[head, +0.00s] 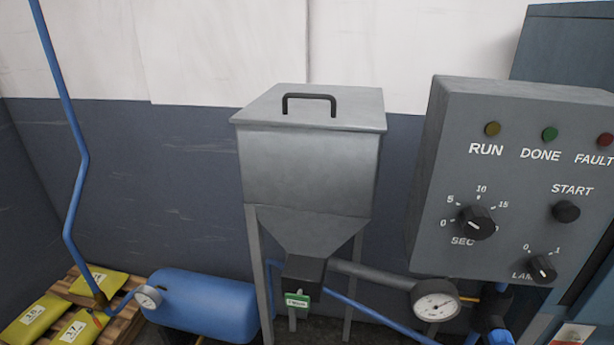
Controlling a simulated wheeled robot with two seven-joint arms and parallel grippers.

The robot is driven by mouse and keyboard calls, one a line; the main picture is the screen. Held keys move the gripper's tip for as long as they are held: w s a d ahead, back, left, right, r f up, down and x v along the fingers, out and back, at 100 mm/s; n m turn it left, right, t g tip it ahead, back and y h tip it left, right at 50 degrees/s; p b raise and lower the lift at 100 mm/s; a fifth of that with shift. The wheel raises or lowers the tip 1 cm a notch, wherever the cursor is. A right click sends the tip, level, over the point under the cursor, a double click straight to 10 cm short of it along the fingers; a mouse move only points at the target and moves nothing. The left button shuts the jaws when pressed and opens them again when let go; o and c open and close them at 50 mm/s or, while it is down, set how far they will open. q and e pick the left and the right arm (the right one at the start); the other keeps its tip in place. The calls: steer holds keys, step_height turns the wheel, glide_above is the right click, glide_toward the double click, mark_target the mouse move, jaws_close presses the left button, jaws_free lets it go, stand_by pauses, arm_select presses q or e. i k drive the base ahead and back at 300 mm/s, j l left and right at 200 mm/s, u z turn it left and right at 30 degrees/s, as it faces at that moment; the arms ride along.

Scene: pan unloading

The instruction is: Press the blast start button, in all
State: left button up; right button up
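The black round START button (565,211) is on the right side of a grey control panel (460,120), under the white label START. Nothing touches it in the head view. Above it are a dull yellow RUN lamp (492,129), a green DONE lamp (550,134) and a red FAULT lamp (605,139). A black SEC dial (476,222) is left of the button. A black LAMP knob (542,268) is below it. Neither of my grippers shows in this view.
A grey metal hopper (310,165) with a lid handle stands on legs in the middle. A blue tank (205,303), pipes and a pressure gauge (435,300) are low down. Yellow bags (35,320) lie on a wooden pallet at left. The space before the panel looks clear.

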mark_target(566, 212)
steer(key=z, duration=1.45)
